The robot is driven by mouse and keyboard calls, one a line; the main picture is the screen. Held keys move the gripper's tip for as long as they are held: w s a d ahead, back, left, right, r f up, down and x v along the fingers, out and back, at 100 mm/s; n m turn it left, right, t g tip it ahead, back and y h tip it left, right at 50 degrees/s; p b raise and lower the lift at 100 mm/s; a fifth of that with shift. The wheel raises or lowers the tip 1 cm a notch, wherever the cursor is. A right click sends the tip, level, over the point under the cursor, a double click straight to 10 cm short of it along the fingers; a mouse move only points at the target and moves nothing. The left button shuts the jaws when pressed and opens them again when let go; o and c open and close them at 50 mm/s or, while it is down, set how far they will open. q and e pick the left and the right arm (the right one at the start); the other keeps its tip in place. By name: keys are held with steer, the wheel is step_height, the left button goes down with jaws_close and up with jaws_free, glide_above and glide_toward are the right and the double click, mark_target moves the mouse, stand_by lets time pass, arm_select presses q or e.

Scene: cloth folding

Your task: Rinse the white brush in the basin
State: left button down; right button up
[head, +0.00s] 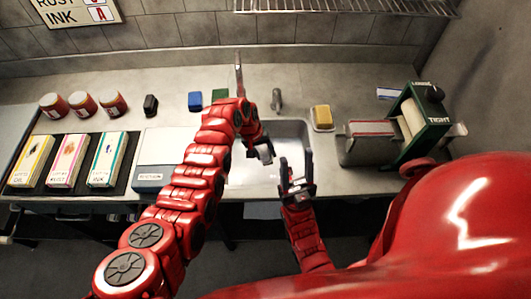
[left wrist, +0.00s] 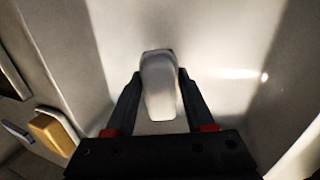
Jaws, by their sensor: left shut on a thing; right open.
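The white brush (left wrist: 160,85) is held between the two black fingers of my left gripper (left wrist: 158,100). In the head view its pale end (head: 265,153) shows below my left gripper (head: 258,146), over the basin. The grey metal basin (head: 243,175) is sunk into the counter, and its smooth inside (left wrist: 225,50) fills most of the left wrist view. I cannot tell whether the brush touches the basin. My right gripper (head: 296,178) is open and empty at the basin's front right, fingers pointing up. Part of the basin is hidden behind my arms.
A green-framed roller machine (head: 420,125) stands further right. Ink boxes (head: 107,158), red-lidded jars (head: 82,103) and a white-and-blue box (head: 152,172) are at left.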

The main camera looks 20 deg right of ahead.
mark_target(265, 150)
arm_select(q)
steer(key=shift+r+p, duration=1.9)
steer(key=shift+r, duration=1.65)
steer(key=shift+r+p, duration=0.45)
steer(key=shift+r, duration=0.75)
steer(key=shift+r, duration=0.65)
step_height(265, 150, up, 3)
steer(key=shift+f+p, duration=0.15)
steer(key=shift+p, duration=0.45)
